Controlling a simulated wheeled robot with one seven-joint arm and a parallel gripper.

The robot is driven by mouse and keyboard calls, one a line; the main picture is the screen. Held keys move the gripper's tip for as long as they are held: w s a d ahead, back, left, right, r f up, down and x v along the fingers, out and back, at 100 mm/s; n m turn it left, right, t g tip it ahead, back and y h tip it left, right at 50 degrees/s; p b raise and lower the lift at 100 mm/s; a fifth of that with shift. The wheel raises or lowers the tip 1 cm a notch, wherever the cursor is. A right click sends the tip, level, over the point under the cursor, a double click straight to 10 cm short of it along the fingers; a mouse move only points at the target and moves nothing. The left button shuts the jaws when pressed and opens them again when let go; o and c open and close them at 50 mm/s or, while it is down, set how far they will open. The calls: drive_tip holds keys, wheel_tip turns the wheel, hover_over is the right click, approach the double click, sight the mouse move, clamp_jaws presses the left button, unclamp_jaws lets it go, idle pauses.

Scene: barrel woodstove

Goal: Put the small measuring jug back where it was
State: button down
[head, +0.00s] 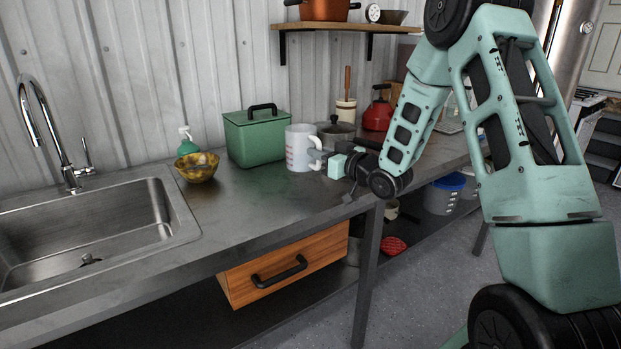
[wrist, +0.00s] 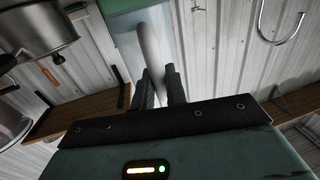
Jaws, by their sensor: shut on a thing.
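The small measuring jug (head: 299,150) is white and translucent with red markings. It is upright at the counter, right of the green lidded box; I cannot tell if its base touches the top. My gripper (head: 321,160) reaches it from the right and is shut on its handle. In the wrist view, the two dark fingers (wrist: 159,88) close around the pale handle (wrist: 151,45), with part of the jug wall (wrist: 128,48) behind it.
The green box (head: 256,138) stands close left of the jug. A lidded pot (head: 336,133) and a red kettle (head: 378,115) stand behind and to the right. A yellow patterned bowl (head: 197,167) and the sink (head: 90,235) are left. The counter in front of the jug is clear.

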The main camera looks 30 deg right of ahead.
sight(307, 170)
drive_tip(key=shift+f, duration=3.3)
drive_tip(key=c, duration=1.4)
unclamp_jaws()
drive_tip(key=shift+c, duration=0.2)
